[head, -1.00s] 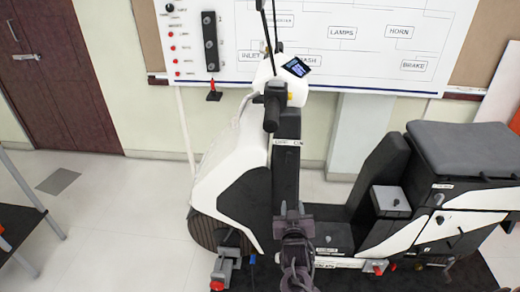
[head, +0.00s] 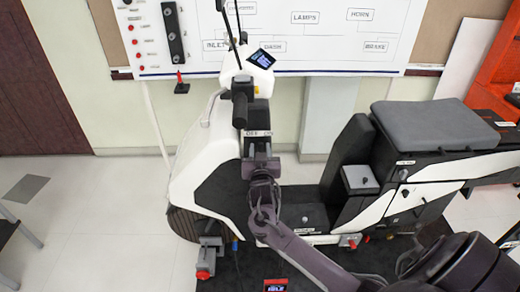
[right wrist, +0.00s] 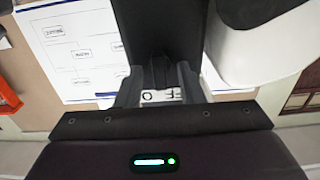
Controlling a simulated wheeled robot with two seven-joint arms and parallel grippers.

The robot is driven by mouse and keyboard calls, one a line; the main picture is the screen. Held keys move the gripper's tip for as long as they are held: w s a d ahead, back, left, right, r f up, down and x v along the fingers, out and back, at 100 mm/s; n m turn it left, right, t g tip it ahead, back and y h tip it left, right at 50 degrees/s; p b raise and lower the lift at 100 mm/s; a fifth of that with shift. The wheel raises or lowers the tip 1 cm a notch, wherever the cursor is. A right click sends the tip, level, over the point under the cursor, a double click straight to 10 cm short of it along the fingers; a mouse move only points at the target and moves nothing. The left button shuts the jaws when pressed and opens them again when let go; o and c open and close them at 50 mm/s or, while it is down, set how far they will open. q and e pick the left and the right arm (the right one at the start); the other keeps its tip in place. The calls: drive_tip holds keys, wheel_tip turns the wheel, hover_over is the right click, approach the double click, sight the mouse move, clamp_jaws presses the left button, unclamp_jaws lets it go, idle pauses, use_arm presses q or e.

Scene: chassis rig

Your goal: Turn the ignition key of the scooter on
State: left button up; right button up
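The white and black scooter (head: 205,150) stands upright with its handlebar and lit display on top. A white OFF/ON label (head: 257,133) is on its dark front column, and part of it shows in the right wrist view (right wrist: 162,96). My right gripper (head: 262,148) is in front of the column, just below the label. In the right wrist view its fingers (right wrist: 160,88) are apart, with the label between them. A narrow dark shape is between the fingers too; I cannot tell whether it is the ignition key. The key's position cannot be read. My left gripper is not in view.
A board with labelled diagrams (head: 320,45) hangs on the wall behind. The seat and rear body (head: 435,125) are right of the column. A red-tipped stand (head: 203,262) is by the front wheel.

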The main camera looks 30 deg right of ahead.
drive_tip(key=c, duration=0.7)
drive_tip(key=shift+c, duration=0.2)
drive_tip(key=shift+f+m+b, duration=0.2)
drive_tip(key=shift+m+b, duration=0.7)
drive_tip(key=shift+m, duration=0.2)
drive_tip(key=m+b, duration=0.2)
drive_tip(key=m, duration=0.1)
drive_tip(key=shift+m, duration=0.3)
drive_tip(key=m+b, duration=0.3)
drive_tip(key=m, duration=0.3)
drive_tip(key=shift+s+d+b, duration=0.1)
drive_tip(key=shift+d+b, duration=0.05)
drive_tip(key=shift+b, duration=0.2)
